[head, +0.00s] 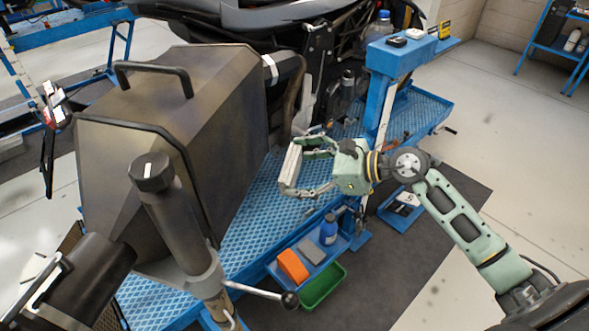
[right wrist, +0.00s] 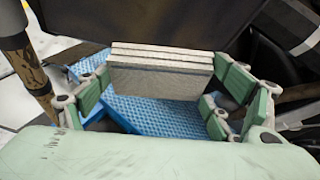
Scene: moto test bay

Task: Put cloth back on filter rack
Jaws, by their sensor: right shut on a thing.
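My right gripper (head: 296,167) is over the blue textured platform in the head view, beside the big dark metal housing. It is shut on a pale grey, layered flat block, which looks like the folded cloth (right wrist: 160,68). In the right wrist view the cloth spans between the green finger pads. The cloth also shows as a light slab (head: 291,163) at the fingertips in the head view. I cannot tell for sure which thing is the filter rack. A small blue tray (head: 278,267) below holds an orange block, a grey block and a blue bottle. My left gripper is not in view.
The dark housing (head: 190,100) with black handles fills the left. A dark upright cylinder with a ball-ended lever (head: 290,300) stands in front. A green bin (head: 322,287) sits below the tray. A blue post (head: 383,105) rises behind the gripper. Open floor lies to the right.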

